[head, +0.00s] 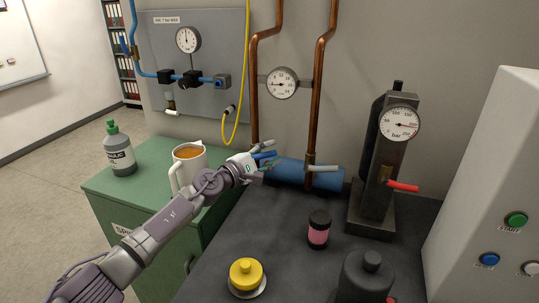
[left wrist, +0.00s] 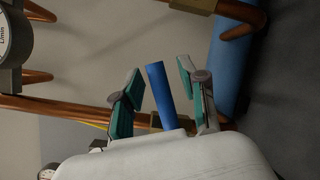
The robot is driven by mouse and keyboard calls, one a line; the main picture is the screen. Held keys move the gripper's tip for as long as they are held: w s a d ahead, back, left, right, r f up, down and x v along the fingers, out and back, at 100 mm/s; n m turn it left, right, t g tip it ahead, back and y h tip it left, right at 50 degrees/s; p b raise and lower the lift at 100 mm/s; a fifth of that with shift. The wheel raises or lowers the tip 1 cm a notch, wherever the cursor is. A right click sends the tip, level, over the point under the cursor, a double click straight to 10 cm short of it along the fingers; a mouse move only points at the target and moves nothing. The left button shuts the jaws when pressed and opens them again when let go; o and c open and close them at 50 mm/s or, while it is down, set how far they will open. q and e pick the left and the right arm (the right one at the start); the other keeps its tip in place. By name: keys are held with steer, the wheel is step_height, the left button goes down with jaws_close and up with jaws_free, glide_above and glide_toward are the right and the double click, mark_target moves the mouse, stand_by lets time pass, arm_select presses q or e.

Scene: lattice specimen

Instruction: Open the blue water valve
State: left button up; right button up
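A blue valve lever (head: 264,155) sits at the lower end of the left copper pipe, in front of a blue cylinder (head: 330,178). My left gripper (head: 266,156) is at this lever with its fingers apart. In the left wrist view the blue lever (left wrist: 160,92) stands between the two open fingers (left wrist: 163,98), with a gap visible on both sides. The lever's pivot is largely hidden by my gripper. My right gripper is not in view.
A pale lever (head: 322,168) is on the right copper pipe (head: 320,95). A mug (head: 188,166) and bottle (head: 120,152) stand on the green cabinet (head: 102,183). A red lever (head: 403,186), pink-labelled jar (head: 318,230) and yellow knob (head: 246,273) are on the right and front.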

arm_select(q)
jaws_close()
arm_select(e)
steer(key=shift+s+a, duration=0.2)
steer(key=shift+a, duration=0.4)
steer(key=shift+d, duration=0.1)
